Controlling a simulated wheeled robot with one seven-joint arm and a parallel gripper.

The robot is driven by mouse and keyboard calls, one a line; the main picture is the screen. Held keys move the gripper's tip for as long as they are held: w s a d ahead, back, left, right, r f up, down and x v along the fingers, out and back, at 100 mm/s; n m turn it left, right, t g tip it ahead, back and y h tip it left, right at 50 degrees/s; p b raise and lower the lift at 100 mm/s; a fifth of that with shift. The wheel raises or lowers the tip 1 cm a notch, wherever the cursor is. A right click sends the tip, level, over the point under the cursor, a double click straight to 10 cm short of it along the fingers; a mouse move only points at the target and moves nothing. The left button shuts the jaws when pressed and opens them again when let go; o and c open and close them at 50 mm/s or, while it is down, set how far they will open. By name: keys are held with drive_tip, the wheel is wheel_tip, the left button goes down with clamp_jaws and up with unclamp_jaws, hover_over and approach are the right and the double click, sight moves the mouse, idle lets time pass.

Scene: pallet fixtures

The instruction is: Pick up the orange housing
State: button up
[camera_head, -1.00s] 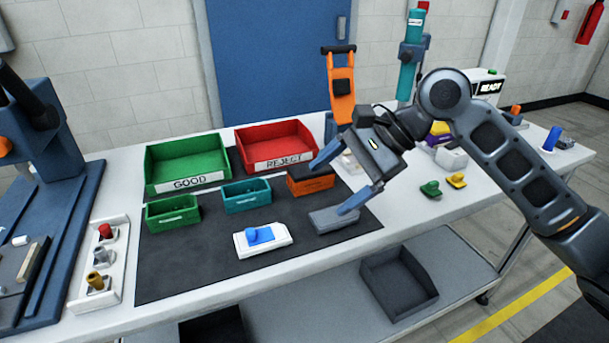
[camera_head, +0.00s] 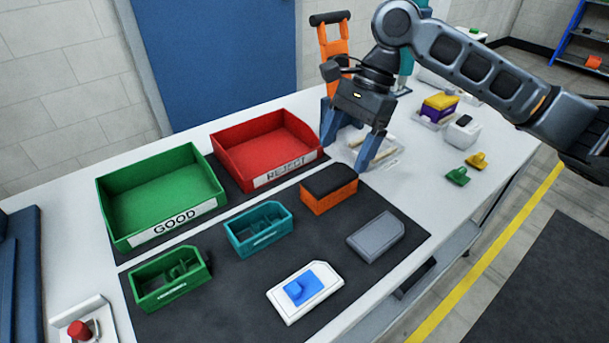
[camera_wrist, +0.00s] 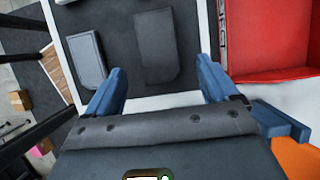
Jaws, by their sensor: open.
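The orange housing (camera_head: 328,198) stands on the dark mat, with a black top. In the wrist view a dark rounded-corner shape (camera_wrist: 157,46), apparently its top, lies ahead between my fingers; its orange sides do not show there. My gripper (camera_head: 345,158) is open and empty, fingers pointing down, just behind and to the right of the housing in the head view. In the wrist view my gripper (camera_wrist: 160,80) has its two blue fingers spread wide with nothing between the tips. I cannot tell the exact height of the fingertips above the housing.
A grey block (camera_head: 376,237) lies right of the housing. The red REJECT bin (camera_head: 222,152) stands behind left, the green GOOD bin (camera_head: 115,210) farther left. A teal housing (camera_head: 237,238), a green housing (camera_head: 140,288) and a white plate with a blue part (camera_head: 328,286) share the mat.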

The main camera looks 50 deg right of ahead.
sight(333, 174)
drive_tip(key=shift+w+f, duration=0.15)
drive_tip(key=shift+w, duration=0.05)
drive_tip(key=shift+w+a+f, duration=0.1)
drive_tip(key=shift+a+f, duration=0.05)
drive_tip(key=shift+f, duration=0.1)
drive_tip(key=shift+s+x, duration=0.15)
drive_tip(key=shift+x, duration=1.6)
drive_tip(key=shift+s+x, duration=0.1)
drive_tip(key=shift+x, duration=1.65)
drive_tip(key=shift+a, duration=0.15)
drive_tip(key=shift+r, duration=0.1)
drive_tip(key=c, duration=1.1)
